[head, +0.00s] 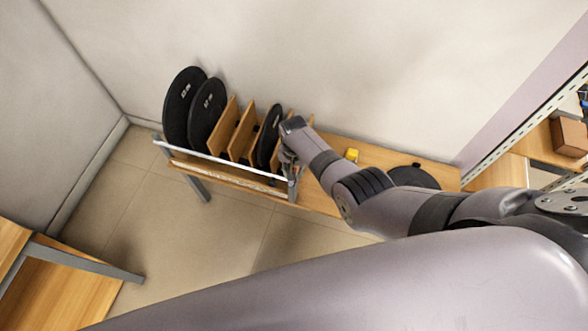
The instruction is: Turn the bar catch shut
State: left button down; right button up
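The bar catch (215,157) is a pale metal bar running along the front of a wooden rack (240,179). It goes from the left metal post to the right metal post (293,188). My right gripper (287,157) is at the rack's right end, near the bar's right end and that post. The fingers are small and partly hidden by my wrist, so I cannot tell whether they touch the bar or are open. How the bar's right end sits at the post is also unclear. My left gripper is out of view.
Black discs (181,108) stand upright between wooden dividers (226,126) in the rack. A yellow block (352,155) and a flat black disc (414,177) are on the wooden bench right of it. Shelving (559,160) stands at far right, another wooden table (68,285) at lower left.

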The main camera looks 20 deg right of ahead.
jog(key=shift+r, duration=0.15)
notch_tip(320, 180, up, 12)
jog(key=shift+f, duration=0.15)
dwell(0.8)
dwell(0.4)
